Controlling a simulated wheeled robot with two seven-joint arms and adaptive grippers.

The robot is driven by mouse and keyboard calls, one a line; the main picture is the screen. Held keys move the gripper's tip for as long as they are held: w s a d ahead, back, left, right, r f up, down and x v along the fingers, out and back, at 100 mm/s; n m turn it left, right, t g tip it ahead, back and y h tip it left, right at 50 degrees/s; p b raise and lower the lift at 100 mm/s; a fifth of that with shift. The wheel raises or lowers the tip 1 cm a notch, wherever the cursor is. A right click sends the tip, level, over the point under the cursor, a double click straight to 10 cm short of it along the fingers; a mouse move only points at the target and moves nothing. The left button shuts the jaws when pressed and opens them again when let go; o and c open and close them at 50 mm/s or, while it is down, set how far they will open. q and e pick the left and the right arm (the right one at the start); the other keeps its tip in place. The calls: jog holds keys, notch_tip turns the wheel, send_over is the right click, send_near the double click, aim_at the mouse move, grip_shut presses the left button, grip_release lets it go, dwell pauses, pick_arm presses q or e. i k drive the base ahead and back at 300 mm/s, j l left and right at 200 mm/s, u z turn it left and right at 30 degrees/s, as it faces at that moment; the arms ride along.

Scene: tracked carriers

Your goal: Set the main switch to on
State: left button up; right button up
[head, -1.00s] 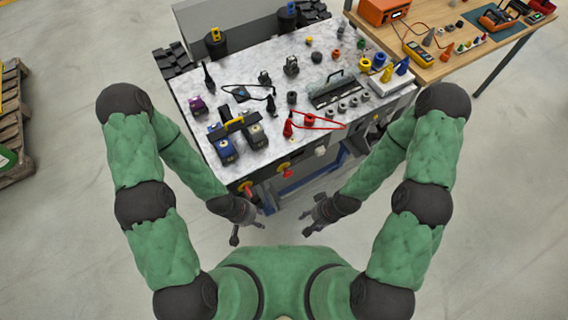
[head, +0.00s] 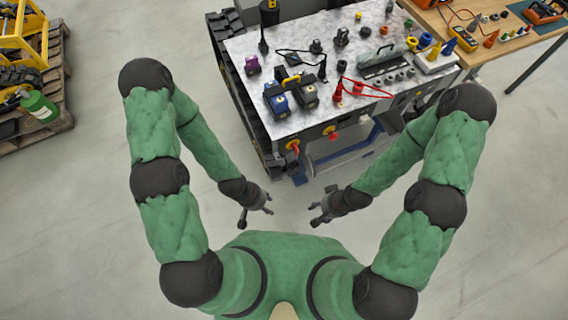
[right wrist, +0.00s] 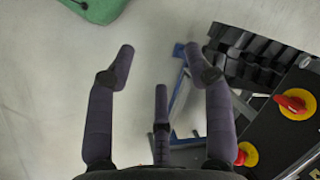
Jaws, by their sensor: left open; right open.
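Two red rotary switches on yellow plates sit on the dark front panel of the tracked carrier: a left one (head: 293,146) and a right one (head: 330,132). I cannot tell from labels which is the main switch. In the right wrist view, one red handle on yellow (right wrist: 297,104) shows at the right edge and another (right wrist: 246,154) lower, partly hidden by a finger. My left gripper (head: 257,210) is open and empty, below and left of the panel. My right gripper (head: 320,204) is open and empty below the panel, apart from both switches; it also shows in the right wrist view (right wrist: 168,68).
The carrier's marble-look top (head: 300,62) holds connectors, a red cable (head: 365,88) and blue-black devices (head: 290,98). A wooden bench (head: 480,42) stands at right. A pallet (head: 60,120) with a green canister (head: 38,106) lies left. Floor around me is clear.

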aim_at(296, 148)
jog(key=k+j+u, duration=0.1)
jog(key=j, duration=0.5)
jog(key=j+u, duration=0.15)
jog(key=j, duration=0.5)
jog(key=k, duration=0.05)
